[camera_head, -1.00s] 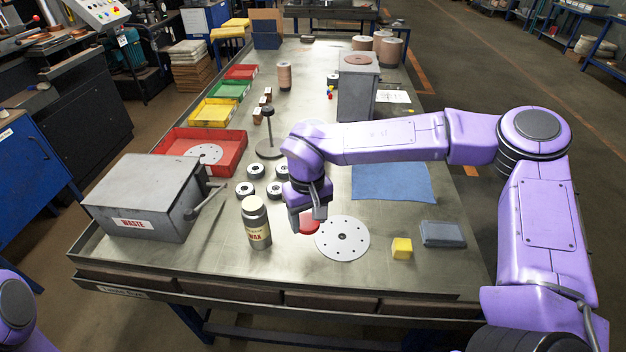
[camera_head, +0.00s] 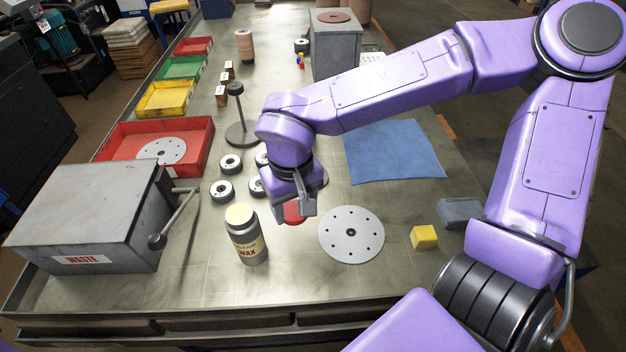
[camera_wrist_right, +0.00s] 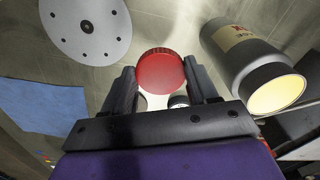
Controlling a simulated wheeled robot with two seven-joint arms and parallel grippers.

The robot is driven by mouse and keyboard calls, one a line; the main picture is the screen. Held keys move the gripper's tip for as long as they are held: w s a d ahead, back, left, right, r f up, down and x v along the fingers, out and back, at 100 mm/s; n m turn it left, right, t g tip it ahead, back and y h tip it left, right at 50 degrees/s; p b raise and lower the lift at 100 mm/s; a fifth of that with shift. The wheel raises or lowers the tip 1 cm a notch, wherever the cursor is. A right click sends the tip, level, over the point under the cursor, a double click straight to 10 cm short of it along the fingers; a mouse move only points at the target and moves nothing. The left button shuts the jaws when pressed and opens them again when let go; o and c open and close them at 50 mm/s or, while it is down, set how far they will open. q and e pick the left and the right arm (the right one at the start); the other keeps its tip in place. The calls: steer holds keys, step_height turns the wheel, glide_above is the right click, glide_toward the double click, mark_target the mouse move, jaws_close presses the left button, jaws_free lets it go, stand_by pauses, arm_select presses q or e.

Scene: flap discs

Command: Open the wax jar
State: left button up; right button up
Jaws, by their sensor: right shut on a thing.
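The wax jar (camera_head: 246,236) stands upright on the bench, left of my right gripper. Its top is uncovered and shows a pale cream surface. It also shows in the right wrist view (camera_wrist_right: 243,55), at the right. A round red lid (camera_wrist_right: 160,71) sits between the fingertips of my right gripper (camera_wrist_right: 163,80), which is shut on it. In the head view the red lid (camera_head: 292,213) shows below my right gripper (camera_head: 296,207), apart from the jar. I cannot tell whether the lid touches the bench. My left gripper is out of view.
A flap disc plate (camera_head: 351,236) lies right of the lid. A yellow block (camera_head: 423,237), a grey block (camera_head: 460,212) and a blue cloth (camera_head: 393,152) lie farther right. The grey waste box (camera_head: 85,215) stands left of the jar. Several small black rings (camera_head: 222,190) lie behind it.

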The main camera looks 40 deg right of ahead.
mark_target(290, 229)
steer(key=shift+g, duration=0.3)
steer(key=w+f, duration=0.1)
steer(key=f, duration=0.1)
steer(key=w+f, duration=0.2)
steer(key=f, duration=0.1)
steer(key=w+f, duration=0.1)
steer(key=f, duration=0.2)
steer(key=shift+w+f+b, duration=0.1)
steer(key=shift+w+b, duration=0.1)
steer(key=shift+b, duration=0.15)
steer(key=shift+s+f, duration=0.2)
steer(key=shift+f, duration=0.15)
steer(key=shift+s+r, duration=0.25)
steer(key=shift+s, duration=0.4)
steer(key=shift+w+f, duration=0.2)
steer(key=shift+f, duration=0.05)
steer(key=o, duration=1.2)
steer(key=shift+w, duration=0.2)
steer(key=shift+c, duration=0.2)
steer(key=shift+s, duration=0.2)
arm_select(q)
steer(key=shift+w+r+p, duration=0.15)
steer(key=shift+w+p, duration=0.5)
steer(key=shift+p, duration=0.15)
arm_select(e)
step_height(290, 229, up, 12)
steer(key=shift+r, duration=0.15)
